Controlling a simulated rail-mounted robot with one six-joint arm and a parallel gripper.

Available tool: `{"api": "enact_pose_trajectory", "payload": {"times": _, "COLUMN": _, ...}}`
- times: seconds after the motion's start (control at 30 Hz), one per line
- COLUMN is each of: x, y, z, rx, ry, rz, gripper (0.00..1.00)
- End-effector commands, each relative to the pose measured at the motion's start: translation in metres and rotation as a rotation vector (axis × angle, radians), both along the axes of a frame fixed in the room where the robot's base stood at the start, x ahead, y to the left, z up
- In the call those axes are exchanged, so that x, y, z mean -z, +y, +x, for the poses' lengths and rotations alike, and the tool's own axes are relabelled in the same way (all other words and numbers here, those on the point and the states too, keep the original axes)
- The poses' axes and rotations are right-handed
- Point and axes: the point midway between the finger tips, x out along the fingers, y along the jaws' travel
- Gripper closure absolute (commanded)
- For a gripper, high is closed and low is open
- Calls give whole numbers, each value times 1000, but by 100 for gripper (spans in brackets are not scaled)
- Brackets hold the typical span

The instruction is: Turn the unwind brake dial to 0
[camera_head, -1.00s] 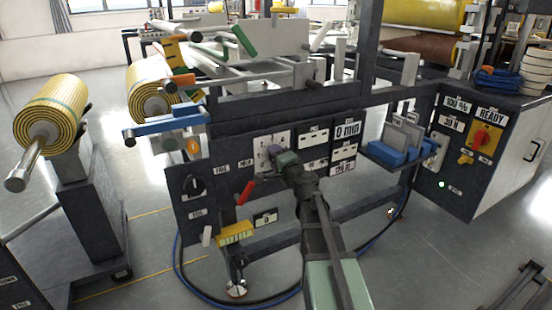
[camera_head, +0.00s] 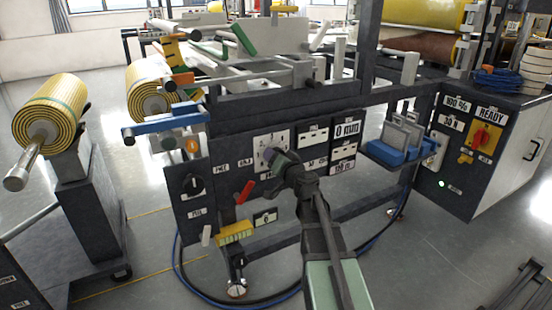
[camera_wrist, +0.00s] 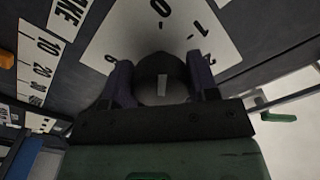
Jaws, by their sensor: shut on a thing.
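The unwind brake dial shows in the wrist view as a dark round knob (camera_wrist: 160,68) with a short pale mark on its face, in front of a white number plate (camera_wrist: 112,35). A 0 and a 1 can be read on the plate above the knob; other digits are partly cut off or hidden. My gripper (camera_wrist: 162,84) has its two purple fingers on either side of the knob and is shut on it. In the head view my gripper (camera_head: 276,161) is at the white plate (camera_head: 270,138) on the machine's front panel and hides the knob.
A black selector knob (camera_head: 193,184), a red lever (camera_head: 244,192) and a yellow block (camera_head: 235,233) lie left of my gripper. Blue trays (camera_head: 392,154) stick out at right. A striped roll (camera_head: 50,112) stands on a cart at left.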

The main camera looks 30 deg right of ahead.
Motion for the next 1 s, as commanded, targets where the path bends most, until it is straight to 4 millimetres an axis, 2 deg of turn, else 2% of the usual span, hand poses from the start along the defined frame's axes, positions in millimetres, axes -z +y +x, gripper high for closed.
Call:
{"api": "enact_pose_trajectory", "payload": {"times": 0.63, "x": 0, "y": 0, "z": -1, "rx": -1, "ry": -2, "rz": -65, "gripper": 70}}
{"api": "enact_pose_trajectory", "payload": {"times": 0.67, "x": 0, "y": 0, "z": -1, "rx": -1, "ry": -2, "rz": -65, "gripper": 45}}
{"api": "enact_pose_trajectory", "payload": {"times": 0.8, "x": 0, "y": 0, "z": -1, "rx": 0, "ry": -2, "rz": -64, "gripper": 23}}
{"api": "enact_pose_trajectory", "payload": {"times": 0.83, "x": 0, "y": 0, "z": 0, "rx": 0, "ry": -2, "rz": -64, "gripper": 20}}
{"api": "enact_pose_trajectory", "payload": {"times": 1.0, "x": 0, "y": 0, "z": 0, "rx": 0, "ry": -2, "rz": -63, "gripper": 20}}
